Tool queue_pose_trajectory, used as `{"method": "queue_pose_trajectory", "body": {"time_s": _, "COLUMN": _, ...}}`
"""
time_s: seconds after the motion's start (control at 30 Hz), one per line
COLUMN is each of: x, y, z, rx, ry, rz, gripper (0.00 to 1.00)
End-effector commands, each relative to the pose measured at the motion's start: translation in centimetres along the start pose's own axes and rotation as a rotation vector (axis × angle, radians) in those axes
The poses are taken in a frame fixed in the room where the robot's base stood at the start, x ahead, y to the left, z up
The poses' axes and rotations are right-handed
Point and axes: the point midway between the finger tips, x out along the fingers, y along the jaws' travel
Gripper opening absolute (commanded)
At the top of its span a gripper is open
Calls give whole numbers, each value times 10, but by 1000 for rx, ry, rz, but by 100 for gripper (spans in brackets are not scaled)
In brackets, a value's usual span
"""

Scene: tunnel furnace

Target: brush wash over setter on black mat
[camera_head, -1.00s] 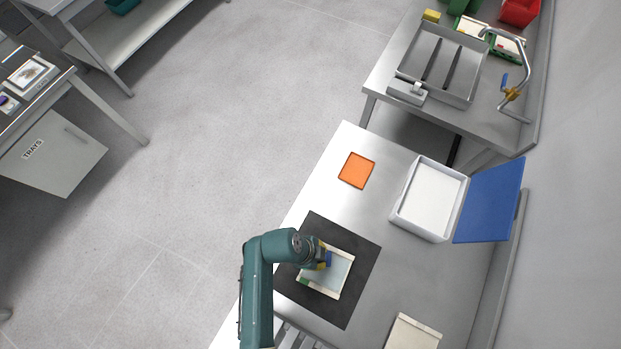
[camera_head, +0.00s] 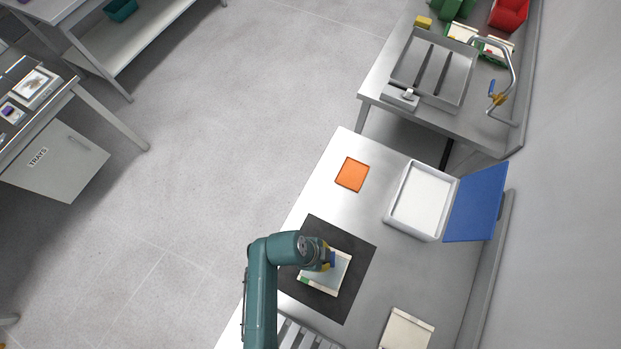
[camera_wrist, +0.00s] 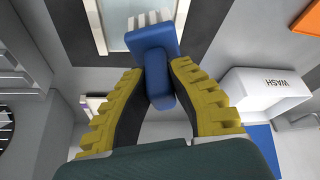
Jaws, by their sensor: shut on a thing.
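The black mat (camera_head: 352,249) lies on the steel table, with the setter (camera_head: 322,287) on it. The setter is a cream slab with a grey-blue area on its top and a green mark at its near left corner. My gripper (camera_head: 326,258) is over the setter's far part. In the wrist view my gripper (camera_wrist: 160,85) has its yellow fingers shut on the blue handle of a brush (camera_wrist: 152,55). The brush's pale bristles point at the setter (camera_wrist: 115,38); whether they touch it I cannot tell. A white tub marked WASH (camera_wrist: 265,90) shows at the right; it is open in the head view (camera_head: 421,200).
The tub's blue lid (camera_head: 475,203) stands open beside it. An orange square (camera_head: 352,174) lies beyond the mat. Another cream slab (camera_head: 406,331) lies at the near right. A sink (camera_head: 435,70) with a tap stands on the far bench.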

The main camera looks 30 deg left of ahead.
Motion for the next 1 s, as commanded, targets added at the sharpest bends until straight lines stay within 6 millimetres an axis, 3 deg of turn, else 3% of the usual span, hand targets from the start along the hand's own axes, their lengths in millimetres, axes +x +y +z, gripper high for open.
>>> {"method": "queue_pose_trajectory", "body": {"time_s": 0.03, "x": -9, "y": 0, "z": -4, "rx": 1, "ry": 0, "rz": 0, "gripper": 0}}
{"method": "queue_pose_trajectory", "body": {"time_s": 0.23, "x": -20, "y": 0, "z": -10, "rx": 4, "ry": 0, "rz": 1, "gripper": 0}}
{"method": "queue_pose_trajectory", "body": {"time_s": 1.0, "x": -20, "y": 0, "z": -9, "rx": 4, "ry": 0, "rz": 0, "gripper": 0}}
